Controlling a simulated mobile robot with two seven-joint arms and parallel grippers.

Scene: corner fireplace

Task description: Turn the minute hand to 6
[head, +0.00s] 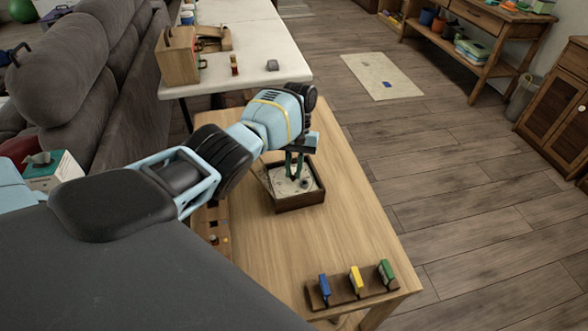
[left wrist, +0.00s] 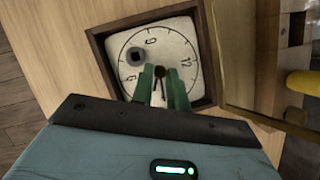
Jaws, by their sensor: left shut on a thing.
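The clock is a pale round dial in a dark wooden box on the wooden table, seen in the head view (head: 306,185) and filling the upper middle of the left wrist view (left wrist: 190,42). In the left wrist view its 12 is at the right and its 9 at the top. My left gripper (head: 296,168) points down into the box. Its dark green fingers (left wrist: 161,85) are shut on a thin dark piece, seemingly the minute hand, low on the dial. The fingers hide part of the dial. My right gripper is not in view.
A rack with blue, yellow and green pieces (head: 340,294) stands at the table's front edge. A white table (head: 270,45) with a wooden box stands behind. A grey sofa (head: 85,70) is at left.

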